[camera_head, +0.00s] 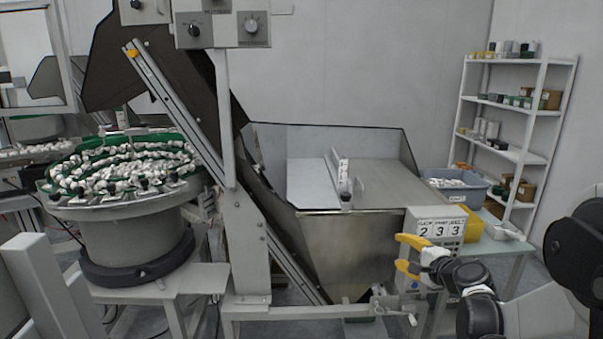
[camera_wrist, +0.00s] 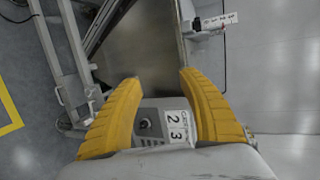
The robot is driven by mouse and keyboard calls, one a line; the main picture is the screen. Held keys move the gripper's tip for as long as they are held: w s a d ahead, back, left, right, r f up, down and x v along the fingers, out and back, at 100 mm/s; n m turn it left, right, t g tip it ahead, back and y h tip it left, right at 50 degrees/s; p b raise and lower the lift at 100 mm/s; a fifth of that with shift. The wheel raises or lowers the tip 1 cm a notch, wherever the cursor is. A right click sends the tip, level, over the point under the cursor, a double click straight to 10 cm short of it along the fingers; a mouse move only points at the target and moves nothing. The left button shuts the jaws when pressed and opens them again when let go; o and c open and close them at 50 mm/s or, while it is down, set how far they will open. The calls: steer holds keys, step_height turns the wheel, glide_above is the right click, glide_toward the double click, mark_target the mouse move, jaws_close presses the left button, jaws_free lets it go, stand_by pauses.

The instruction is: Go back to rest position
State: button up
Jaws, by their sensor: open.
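My gripper (camera_head: 408,256) has yellow fingers and is at the lower right in the head view, in front of a counter box (camera_head: 437,229) that shows the digits 2 3 3. In the wrist view my gripper (camera_wrist: 155,88) is open, its two fingers wide apart with nothing between the tips. The counter box (camera_wrist: 163,124) shows between the finger bases there. I cannot tell from the frames whether any finger touches it.
A metal hopper (camera_head: 345,245) stands at the centre. A bowl feeder (camera_head: 135,235) full of white caps is at the left. A blue bin (camera_head: 460,190) sits on a side table at the right, before a shelf (camera_head: 520,155). A yellow floor line (camera_wrist: 10,115) shows.

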steer(key=s+a+r+n+g+h, duration=0.1)
steer(key=s+a+r+n+g, duration=0.15)
steer(key=s+a+n, duration=0.45)
steer(key=s+a+r+n+g, duration=0.2)
steer(key=s+a+r, duration=0.1)
steer(key=s, duration=0.8)
steer(key=s+f+n+g+h, duration=0.2)
steer(key=s+n, duration=0.4)
steer(key=s, duration=1.2)
steer(key=shift+d+f+n+h, duration=0.4)
steer(key=shift+f+h, duration=0.1)
steer(key=shift+f, duration=0.3)
